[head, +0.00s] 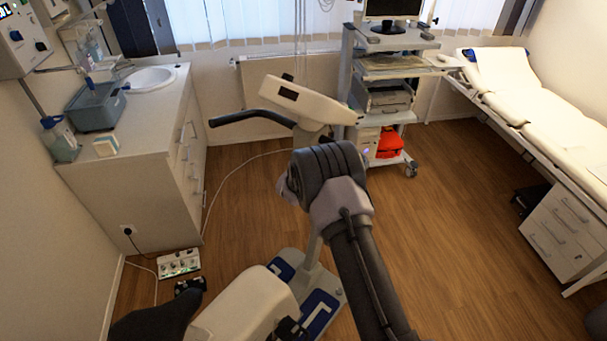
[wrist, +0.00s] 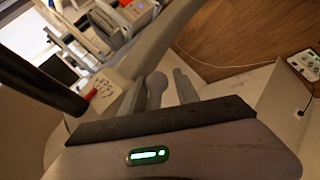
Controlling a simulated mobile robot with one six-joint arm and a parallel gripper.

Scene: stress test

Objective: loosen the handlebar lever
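The exercise bike stands in front of me in the head view. Its black handlebar (head: 250,116) curves out to the left below the pale console (head: 300,101). My arm covers the rest of the handlebar and most of its post, and no lever can be made out there.
The bike's white body (head: 243,305) is low in front. A sink cabinet (head: 140,180) stands left, with a power strip (head: 179,264) and cable on the floor. An equipment trolley (head: 382,90) stands behind, and an examination couch (head: 530,95) at right.

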